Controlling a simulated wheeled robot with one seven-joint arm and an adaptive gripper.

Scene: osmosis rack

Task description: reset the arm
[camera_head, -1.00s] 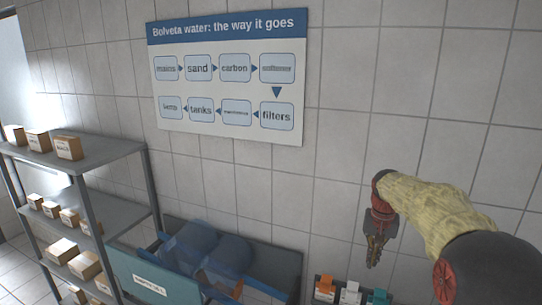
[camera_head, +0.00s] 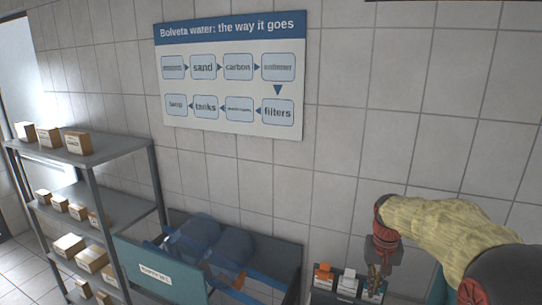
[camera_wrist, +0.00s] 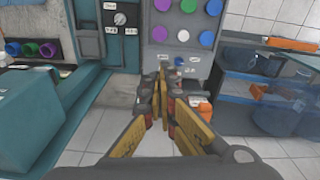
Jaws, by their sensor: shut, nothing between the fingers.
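My gripper (camera_head: 376,280) is at the lower right in the head view, at the end of my arm in its yellow sleeve. It points down in front of the tiled wall, and its fingers overlap the small row of coloured items behind. In the wrist view my gripper (camera_wrist: 164,72) reaches forward from the bottom, its yellow-sided fingers meeting at the tips. It is shut and holds nothing.
A shelf rack (camera_head: 128,155) with small boxes stands at the left. Orange (camera_head: 324,275) and white (camera_head: 347,284) items sit beside my gripper. The wrist view shows a panel with coloured discs (camera_wrist: 188,37) and a teal block (camera_wrist: 55,112).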

